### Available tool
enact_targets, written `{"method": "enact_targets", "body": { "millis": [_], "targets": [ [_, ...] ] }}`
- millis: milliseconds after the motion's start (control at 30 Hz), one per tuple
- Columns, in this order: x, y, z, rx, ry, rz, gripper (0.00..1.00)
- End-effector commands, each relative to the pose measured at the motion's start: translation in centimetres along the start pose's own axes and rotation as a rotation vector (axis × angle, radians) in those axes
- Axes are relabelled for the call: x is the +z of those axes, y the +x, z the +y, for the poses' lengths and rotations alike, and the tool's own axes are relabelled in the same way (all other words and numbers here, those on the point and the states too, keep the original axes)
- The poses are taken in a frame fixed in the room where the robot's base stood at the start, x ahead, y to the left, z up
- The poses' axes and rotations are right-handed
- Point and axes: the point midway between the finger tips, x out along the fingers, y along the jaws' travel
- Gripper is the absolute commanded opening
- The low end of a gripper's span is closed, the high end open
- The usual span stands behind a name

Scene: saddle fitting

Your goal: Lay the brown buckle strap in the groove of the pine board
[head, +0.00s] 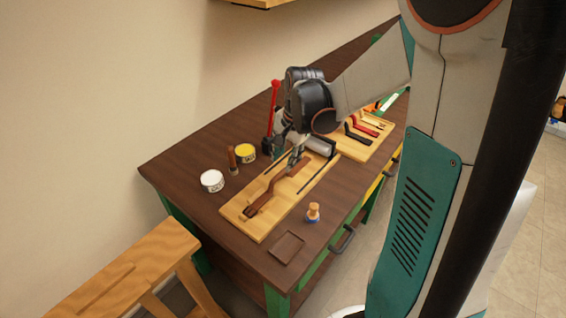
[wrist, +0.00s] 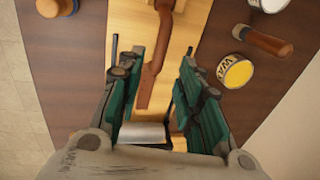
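The brown buckle strap (head: 279,190) lies lengthwise along the pine board (head: 236,211), bent partway along, with its thicker end toward the near left. I cannot tell whether it sits in a groove. Dark narrow lines run along the board on both sides of it. My gripper (head: 294,162) is over the strap's far end. In the wrist view, my gripper (wrist: 157,66) is open, and the strap (wrist: 151,82) passes between its spread fingers with gaps on both sides. The strap's other end runs out of the top of that view.
A silver roller (head: 321,145) is at the board's far end. A wooden-topped bottle (head: 313,212) and brown tray (head: 287,248) are at the near right. A second board (head: 350,150) holds other straps.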

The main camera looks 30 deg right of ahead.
Motion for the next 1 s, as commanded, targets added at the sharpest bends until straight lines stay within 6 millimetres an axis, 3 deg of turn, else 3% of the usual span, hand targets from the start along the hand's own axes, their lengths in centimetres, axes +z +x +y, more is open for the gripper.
{"method": "enact_targets", "body": {
  "millis": [100, 300, 1000],
  "targets": [
    [0.0, -2.0, 0.0, 0.0, 0.001, 0.0, 0.33],
    [0.0, -3.3, 0.0, 0.0, 0.0, 0.0, 0.33],
    [0.0, -3.4, 0.0, 0.0, 0.0, 0.0, 0.33]
  ]
}}
